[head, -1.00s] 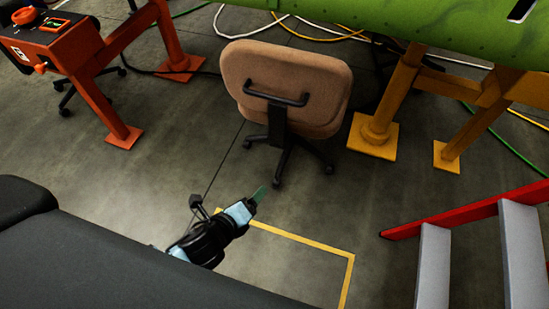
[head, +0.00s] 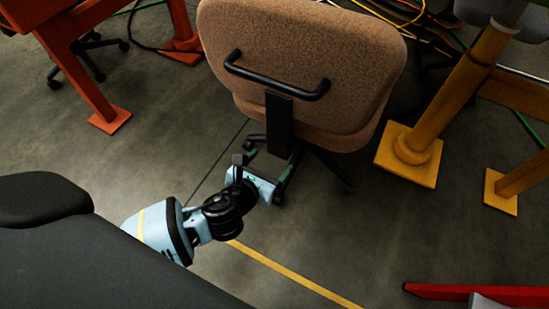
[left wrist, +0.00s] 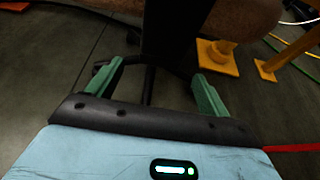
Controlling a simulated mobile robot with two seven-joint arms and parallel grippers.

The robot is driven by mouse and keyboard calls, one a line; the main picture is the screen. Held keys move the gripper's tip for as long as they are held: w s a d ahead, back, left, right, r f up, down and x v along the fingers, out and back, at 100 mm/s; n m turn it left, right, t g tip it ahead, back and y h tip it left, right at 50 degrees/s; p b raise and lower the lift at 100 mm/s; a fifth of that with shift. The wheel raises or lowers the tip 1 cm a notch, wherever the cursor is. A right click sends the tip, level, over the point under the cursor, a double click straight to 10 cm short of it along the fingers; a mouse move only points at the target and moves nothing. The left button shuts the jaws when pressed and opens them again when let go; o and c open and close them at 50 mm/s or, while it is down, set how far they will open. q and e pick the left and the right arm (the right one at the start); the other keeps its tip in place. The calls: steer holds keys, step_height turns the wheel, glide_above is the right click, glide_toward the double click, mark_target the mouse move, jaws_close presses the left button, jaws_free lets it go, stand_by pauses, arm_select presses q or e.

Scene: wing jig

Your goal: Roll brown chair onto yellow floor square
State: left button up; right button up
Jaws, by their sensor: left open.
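The brown chair (head: 310,65) stands in the upper middle of the head view, its back with a black bar handle (head: 277,77) facing me. Its black post and wheeled base show below the seat. My left gripper (head: 268,172) is open, low behind the chair, near the post and base. In the left wrist view its green fingers (left wrist: 155,88) are spread wide, with the black post (left wrist: 172,40) beyond and between them; contact cannot be told. A yellow line of the floor square (head: 290,272) runs along the floor nearer me; the rest is out of view or hidden. My right gripper is not in view.
An orange stand (head: 85,75) is at the left, with another wheeled chair base (head: 95,60) behind it. A yellow jig stand (head: 415,150) stands close right of the chair. A red ladder part (head: 475,293) is at lower right. Cables lie behind.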

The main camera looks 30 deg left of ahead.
mark_target(277, 155)
arm_select(q)
steer(key=shift+s+r, duration=0.1)
steer(key=b+x, duration=0.3)
steer(key=x, duration=0.3)
steer(key=shift+f+b, duration=0.25)
steer(key=shift+b, duration=0.05)
steer(key=shift+b+x, duration=0.3)
steer(key=shift+x, duration=0.55)
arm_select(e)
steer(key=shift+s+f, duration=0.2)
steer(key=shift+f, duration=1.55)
arm_select(q)
steer(key=shift+r, duration=0.2)
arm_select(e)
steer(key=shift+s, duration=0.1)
